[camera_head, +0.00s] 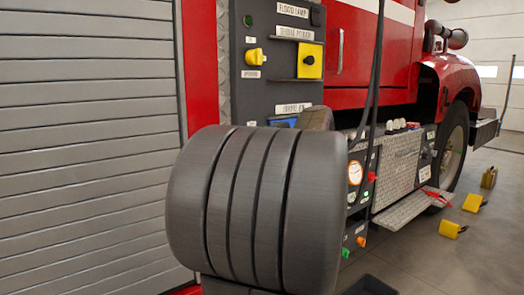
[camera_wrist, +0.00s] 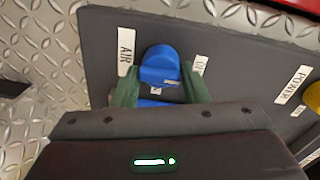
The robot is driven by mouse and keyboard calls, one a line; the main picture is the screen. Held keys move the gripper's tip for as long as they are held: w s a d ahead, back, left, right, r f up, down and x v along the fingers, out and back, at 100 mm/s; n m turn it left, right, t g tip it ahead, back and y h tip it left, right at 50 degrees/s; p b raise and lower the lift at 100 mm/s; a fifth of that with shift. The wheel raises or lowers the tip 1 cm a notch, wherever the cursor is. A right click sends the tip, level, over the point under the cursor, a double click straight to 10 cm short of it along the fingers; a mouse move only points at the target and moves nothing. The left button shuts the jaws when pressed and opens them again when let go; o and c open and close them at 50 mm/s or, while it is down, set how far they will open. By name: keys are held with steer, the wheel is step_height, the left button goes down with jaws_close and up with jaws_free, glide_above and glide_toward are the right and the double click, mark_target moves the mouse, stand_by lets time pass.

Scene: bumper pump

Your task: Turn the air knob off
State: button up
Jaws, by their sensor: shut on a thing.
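The air knob (camera_wrist: 160,63) is a blue rotary knob on a dark panel (camera_wrist: 105,40), beside a white label reading AIR (camera_wrist: 126,47). It shows in the wrist view between the green fingers of my gripper (camera_wrist: 160,82), which is shut on it. A second white label (camera_wrist: 200,65), partly covered, sits to the right of the knob. In the head view only a blue patch (camera_head: 283,122) shows below a white label (camera_head: 293,108). My large grey arm link hides the gripper and the rest there.
A POWER label (camera_wrist: 293,85) is to the right in the wrist view. Hoses (camera_head: 372,100) hang beside my arm. Lower controls include a red knob (camera_head: 371,177). Yellow blocks (camera_head: 451,229) lie on open floor.

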steer(key=shift+r, duration=0.3)
steer(key=o, duration=0.9)
steer(key=shift+f, duration=0.15)
steer(key=shift+s, duration=0.1)
steer(key=p+v, duration=0.2)
steer(key=v, duration=1.1)
steer(key=shift+s+d, duration=0.25)
steer(key=b+x, duration=0.2)
steer(key=x, duration=1.2)
steer(key=shift+s+d, duration=0.1)
